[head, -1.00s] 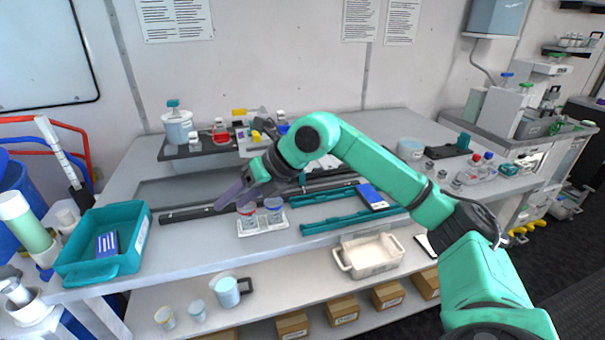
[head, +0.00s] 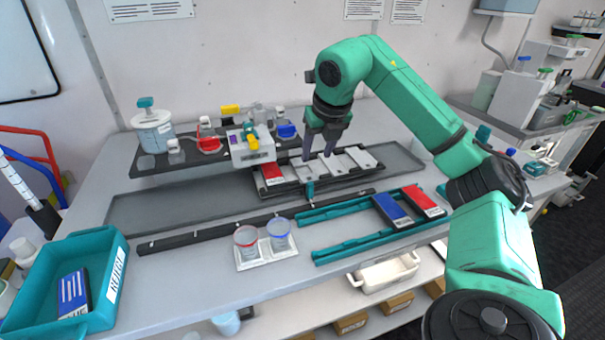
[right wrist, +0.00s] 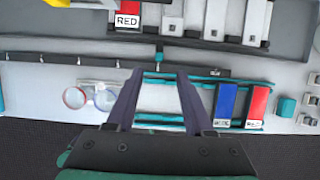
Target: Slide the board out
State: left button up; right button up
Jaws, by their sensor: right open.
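The dark slotted board (head: 345,187) lies on the grey track at the back of the bench. It holds a red cartridge (head: 271,173) and several pale blocks. A small teal knob (head: 310,190) sticks out at its front edge. My right gripper (head: 320,157) points down over the board in the head view, its fingers apart and empty. In the right wrist view the teal knob (right wrist: 159,56) shows just beyond the gap between the fingertips (right wrist: 157,73). Whether they touch the board I cannot tell. My left gripper is not in view.
A white valve block (head: 250,149) stands at the board's left end. In front are a black rail (head: 200,236), two cups (head: 279,236) on a white tray, and a teal rack (head: 345,250) with blue and red cartridges. A teal bin (head: 115,275) sits at left.

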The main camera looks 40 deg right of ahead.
aim_at(310, 183)
jog(key=x, duration=0.4)
jog(key=p+x, duration=0.1)
jog(key=x, duration=0.7)
jog(key=shift+s+f, duration=0.3)
jog(key=shift+s, duration=0.05)
jog(key=shift+f, duration=0.4)
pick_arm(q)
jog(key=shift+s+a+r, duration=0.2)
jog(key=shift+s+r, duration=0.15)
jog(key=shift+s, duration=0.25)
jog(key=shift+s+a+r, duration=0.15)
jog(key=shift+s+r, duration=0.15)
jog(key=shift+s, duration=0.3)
pick_arm(e)
grip_shut()
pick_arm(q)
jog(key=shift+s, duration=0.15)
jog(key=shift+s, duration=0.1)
pick_arm(e)
jog(key=shift+w, duration=0.1)
